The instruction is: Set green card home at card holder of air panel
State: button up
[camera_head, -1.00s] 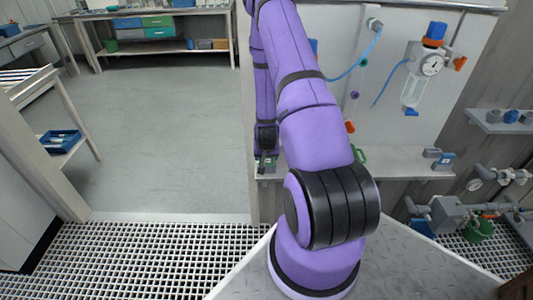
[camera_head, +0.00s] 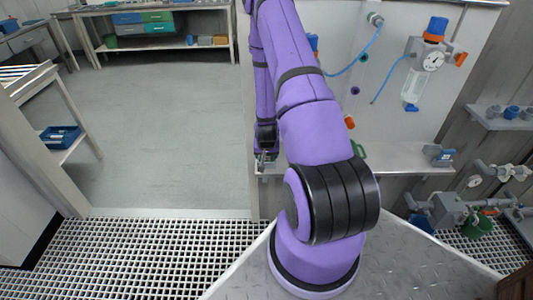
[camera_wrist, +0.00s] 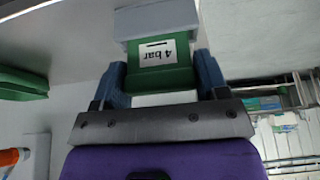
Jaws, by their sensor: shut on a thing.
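My gripper (camera_wrist: 160,80) is shut on the green card (camera_wrist: 158,78), with a blue finger on each side. The card has a white label reading "4 bar", upside down in the wrist view. A grey block (camera_wrist: 155,20), which looks like the card holder, sits at the card's far end and meets or overlaps it. I cannot tell how deep the card sits in it. In the head view my gripper (camera_head: 266,156) is small, at the left end of the shelf below the air panel (camera_head: 395,130). The card cannot be made out there.
The air panel carries a gauge (camera_head: 433,61), a clear bowl and blue tubing. A grey and blue fitting (camera_head: 438,154) stands on the panel's shelf (camera_head: 400,162). A green object (camera_wrist: 22,83) lies left in the wrist view. Open floor (camera_head: 170,130) is left of the panel.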

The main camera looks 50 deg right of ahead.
jog(key=o, duration=1)
jog(key=v, duration=1)
jog(key=shift+a+r, duration=0.15)
jog(key=shift+r, duration=0.2)
